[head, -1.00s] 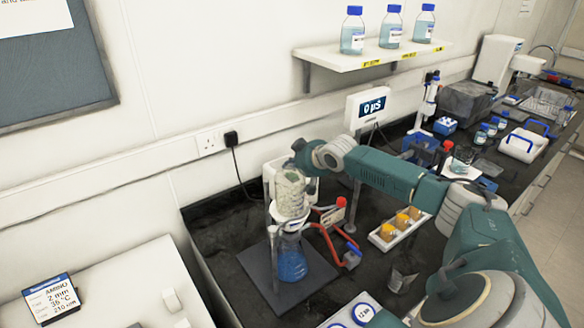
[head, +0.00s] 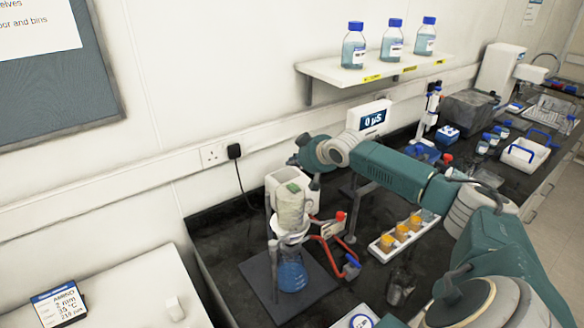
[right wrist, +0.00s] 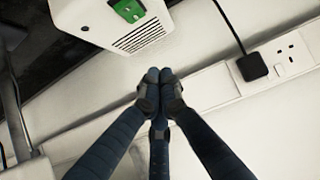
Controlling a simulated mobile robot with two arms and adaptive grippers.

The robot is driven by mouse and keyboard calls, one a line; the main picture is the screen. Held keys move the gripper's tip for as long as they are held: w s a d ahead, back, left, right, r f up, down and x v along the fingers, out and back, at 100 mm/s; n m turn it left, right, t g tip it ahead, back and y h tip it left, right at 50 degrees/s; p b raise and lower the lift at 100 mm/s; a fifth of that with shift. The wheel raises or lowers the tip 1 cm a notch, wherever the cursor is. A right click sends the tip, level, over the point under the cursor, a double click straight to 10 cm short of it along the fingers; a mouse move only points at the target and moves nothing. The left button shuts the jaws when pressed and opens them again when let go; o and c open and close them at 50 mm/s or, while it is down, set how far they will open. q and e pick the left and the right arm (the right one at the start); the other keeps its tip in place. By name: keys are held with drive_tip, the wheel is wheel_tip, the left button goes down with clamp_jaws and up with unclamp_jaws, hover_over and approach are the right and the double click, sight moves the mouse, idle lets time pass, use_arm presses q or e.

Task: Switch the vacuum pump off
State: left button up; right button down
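The vacuum pump is a white box (head: 274,183) against the wall, behind a filter funnel and a flask of blue liquid (head: 291,272). In the right wrist view the pump's white housing (right wrist: 100,22) shows a slotted vent and a green switch (right wrist: 128,9) at the top edge. The switch appears as a small green patch (head: 294,188) in the head view. My right gripper (head: 294,160) is just above the pump, near the wall. In the right wrist view its fingers (right wrist: 159,76) are together, empty, and apart from the switch. My left gripper is out of view.
A black plug (head: 234,151) with a cable sits in the wall socket beside the pump. Red tubing (head: 328,252) runs by the flask. A tray of orange-lidded jars (head: 384,254) stands right of it. A shelf with bottles (head: 354,48) hangs above.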

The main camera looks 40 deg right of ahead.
drive_tip(key=s+r+b, duration=0.2)
drive_tip(key=s+r, duration=0.2)
drive_tip(key=r, duration=0.2)
drive_tip(key=shift+s+a+b, duration=0.35)
drive_tip(key=shift+s+a, duration=0.05)
drive_tip(key=shift+f, duration=0.1)
